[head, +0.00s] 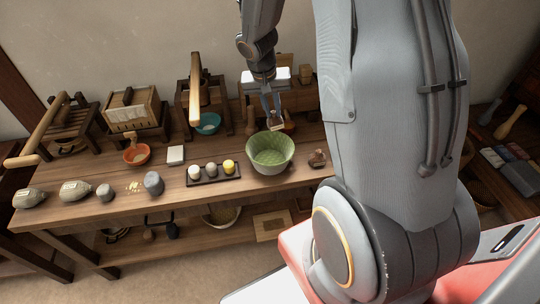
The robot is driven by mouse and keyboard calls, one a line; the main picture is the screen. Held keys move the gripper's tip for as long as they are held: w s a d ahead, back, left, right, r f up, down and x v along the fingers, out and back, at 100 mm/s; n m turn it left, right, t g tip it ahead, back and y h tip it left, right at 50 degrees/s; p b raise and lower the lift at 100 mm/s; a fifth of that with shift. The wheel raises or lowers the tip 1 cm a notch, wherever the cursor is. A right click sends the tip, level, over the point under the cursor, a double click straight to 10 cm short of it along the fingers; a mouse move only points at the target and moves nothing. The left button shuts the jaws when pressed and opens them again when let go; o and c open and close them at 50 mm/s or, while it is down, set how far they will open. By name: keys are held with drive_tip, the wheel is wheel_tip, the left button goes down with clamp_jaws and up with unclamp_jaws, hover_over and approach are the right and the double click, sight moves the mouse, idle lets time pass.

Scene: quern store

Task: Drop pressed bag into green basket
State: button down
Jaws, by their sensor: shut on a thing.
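The green basket (270,168) stands upright on the wooden table, right of the middle, with a pale green outside and a green inside. Its inside looks empty. My gripper (276,116) hangs from above, over the back part of the basket in the picture. It is shut on a small pale tan thing (277,122), which appears to be the pressed bag. The held thing is tiny in this view and partly hidden by the fingers. It looks held above the basket, apart from it.
A dark tray (216,180) with three small balls stands left of the basket. A brown knobbed object (317,158) is close on its right. Wooden presses stand behind. An orange bowl (137,156), a teal bowl (208,124) and a white block (176,155) are farther left.

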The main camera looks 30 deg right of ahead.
sight(272, 118)
drive_tip(key=shift+f+b, duration=1.6)
drive_tip(key=shift+f, duration=0.9)
drive_tip(key=c, duration=1.6)
unclamp_jaws()
drive_tip(key=shift+b+v, duration=0.4)
drive_tip(key=shift+v, duration=3.55)
drive_tip(key=s+a+n+y, duration=0.1)
drive_tip(key=s+a+n, duration=0.1)
drive_tip(key=s+a, duration=0.2)
drive_tip(key=s+a+n+y, duration=0.1)
drive_tip(key=s+a+n, duration=0.1)
drive_tip(key=s+a, duration=0.2)
drive_tip(key=s+a+n, duration=0.2)
drive_tip(key=s+a, duration=0.2)
drive_tip(key=s, duration=0.2)
drive_tip(key=shift+r+y, duration=0.4)
